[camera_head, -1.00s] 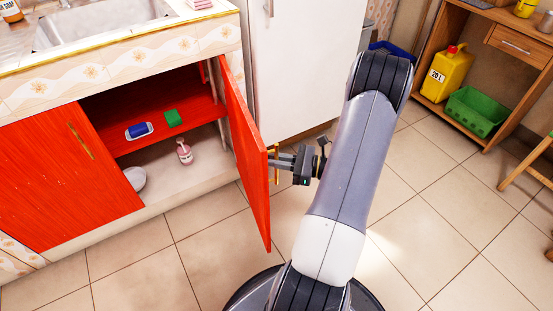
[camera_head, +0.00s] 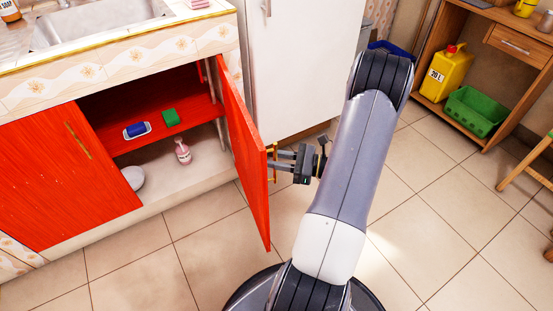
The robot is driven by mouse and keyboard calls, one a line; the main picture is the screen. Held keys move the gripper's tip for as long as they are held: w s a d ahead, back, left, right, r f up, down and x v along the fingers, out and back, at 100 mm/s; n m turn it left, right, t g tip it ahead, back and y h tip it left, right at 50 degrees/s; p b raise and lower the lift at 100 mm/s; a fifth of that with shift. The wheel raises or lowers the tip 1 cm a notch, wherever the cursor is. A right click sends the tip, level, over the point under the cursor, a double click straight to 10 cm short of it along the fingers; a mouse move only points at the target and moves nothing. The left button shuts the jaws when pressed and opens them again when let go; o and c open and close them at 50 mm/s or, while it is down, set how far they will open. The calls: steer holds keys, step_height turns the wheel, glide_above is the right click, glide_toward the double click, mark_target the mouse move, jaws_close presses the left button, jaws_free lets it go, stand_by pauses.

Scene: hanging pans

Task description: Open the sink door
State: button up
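The red sink door (camera_head: 245,155) on the right side of the sink cabinet stands swung wide open, roughly square to the cabinet front. Its thin gold handle (camera_head: 275,177) is on the outer face, near the free edge. My gripper (camera_head: 275,160) is at this handle, with its fingers pointing left and a gap showing between them. The fingertips are close beside or around the handle; contact cannot be made out. The left red door (camera_head: 55,180) is shut.
Inside the cabinet are a blue item on a small tray (camera_head: 137,131), a green block (camera_head: 171,118), a pink bottle (camera_head: 182,152) and a white plate (camera_head: 133,178). A white fridge (camera_head: 300,70) stands behind the open door. Tiled floor in front is clear.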

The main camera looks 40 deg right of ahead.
steer(key=p+v, duration=0.1)
steer(key=v, duration=0.9)
steer(key=shift+s+d+p, duration=0.3)
steer(key=b+x, duration=0.1)
steer(key=x, duration=1)
steer(key=shift+b, duration=0.3)
